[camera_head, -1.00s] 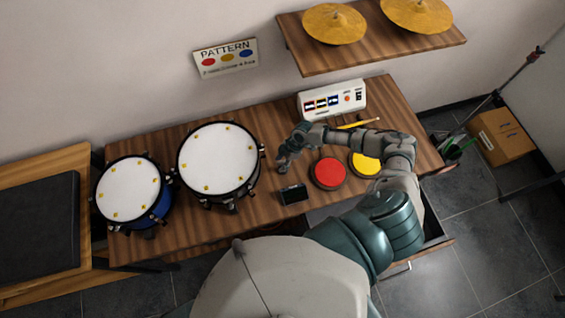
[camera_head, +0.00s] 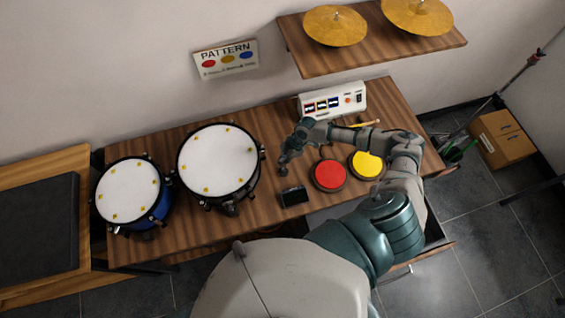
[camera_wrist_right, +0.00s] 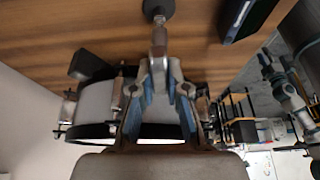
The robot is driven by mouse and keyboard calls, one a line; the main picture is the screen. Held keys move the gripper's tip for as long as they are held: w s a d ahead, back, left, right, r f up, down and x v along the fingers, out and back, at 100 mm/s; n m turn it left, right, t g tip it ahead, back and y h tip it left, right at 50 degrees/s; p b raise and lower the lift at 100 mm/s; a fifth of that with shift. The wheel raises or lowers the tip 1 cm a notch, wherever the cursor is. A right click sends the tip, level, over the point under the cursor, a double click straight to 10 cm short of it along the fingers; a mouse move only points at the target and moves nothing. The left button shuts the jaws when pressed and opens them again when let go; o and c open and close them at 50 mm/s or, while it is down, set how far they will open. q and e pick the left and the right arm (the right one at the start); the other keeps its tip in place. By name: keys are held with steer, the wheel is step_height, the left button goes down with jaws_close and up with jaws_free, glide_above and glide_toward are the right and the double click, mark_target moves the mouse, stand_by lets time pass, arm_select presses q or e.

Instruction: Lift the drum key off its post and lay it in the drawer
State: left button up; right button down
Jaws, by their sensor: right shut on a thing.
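My right gripper (camera_head: 284,165) is over the table, between the white-headed drum and the red pad. In the wrist view its fingers (camera_wrist_right: 160,75) are shut on the silver drum key (camera_wrist_right: 159,42). The key lines up with a dark round post base (camera_wrist_right: 158,9) on the wood; I cannot tell whether it still sits on the post. In the head view the gripper hides the key. The drawer (camera_head: 430,256) is pulled out under the table's right front, partly hidden by my right arm. My left gripper is not in view.
A small black box (camera_head: 294,196) stands just in front of the gripper. The red pad (camera_head: 329,175) and yellow pad (camera_head: 366,165) lie to its right. The larger drum (camera_head: 217,160) and blue drum (camera_head: 130,192) stand left. A white console (camera_head: 331,101) is behind.

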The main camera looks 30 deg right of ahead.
steer(key=s+d+r, duration=0.1)
steer(key=s+d, duration=0.2)
steer(key=s, duration=0.4)
steer(key=s+d+r+b, duration=0.1)
steer(key=s+d, duration=0.2)
steer(key=s, duration=0.4)
steer(key=shift+s+d, duration=0.3)
steer(key=shift+d, duration=0.1)
step_height(320, 180, up, 4)
steer(key=p, duration=0.4)
steer(key=shift+f, duration=0.15)
